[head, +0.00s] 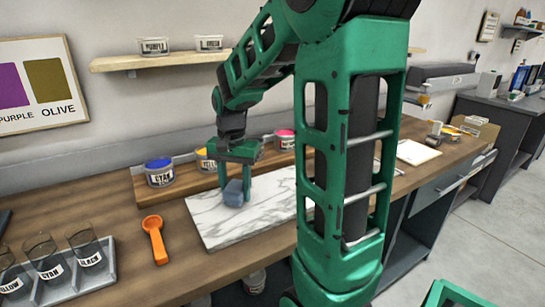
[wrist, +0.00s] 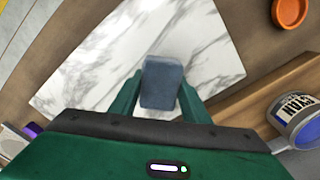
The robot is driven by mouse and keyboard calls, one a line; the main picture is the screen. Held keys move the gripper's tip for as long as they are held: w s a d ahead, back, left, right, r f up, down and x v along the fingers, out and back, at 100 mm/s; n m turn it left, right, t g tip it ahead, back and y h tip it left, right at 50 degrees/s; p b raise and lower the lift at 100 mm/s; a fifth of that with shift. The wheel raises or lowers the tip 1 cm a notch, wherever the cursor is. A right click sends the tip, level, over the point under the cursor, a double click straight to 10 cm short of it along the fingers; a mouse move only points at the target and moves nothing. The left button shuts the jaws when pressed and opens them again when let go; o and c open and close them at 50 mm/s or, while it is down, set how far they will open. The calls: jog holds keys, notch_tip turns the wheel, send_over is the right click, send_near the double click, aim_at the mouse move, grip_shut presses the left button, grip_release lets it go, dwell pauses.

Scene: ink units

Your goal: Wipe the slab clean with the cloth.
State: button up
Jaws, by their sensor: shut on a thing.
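The white marble slab (head: 270,205) with grey veins lies on the wooden bench. In the wrist view the slab (wrist: 105,60) shows no clear smear, only veins; part of it is hidden by my gripper, and in the head view by my arm. My gripper (head: 234,187) points down over the slab's left part. It is shut on the folded blue-grey cloth (head: 233,193). The cloth also shows between the fingers in the wrist view (wrist: 162,82). It is at or just above the slab; I cannot tell if it touches.
Behind the slab, ink tubs stand on a wooden board, including the cyan tub (head: 159,172). An orange scoop (head: 154,238) lies left of the slab. A grey rack (head: 66,275) holds labelled glasses at the front left.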

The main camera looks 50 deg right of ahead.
jog(key=shift+r, duration=3.5)
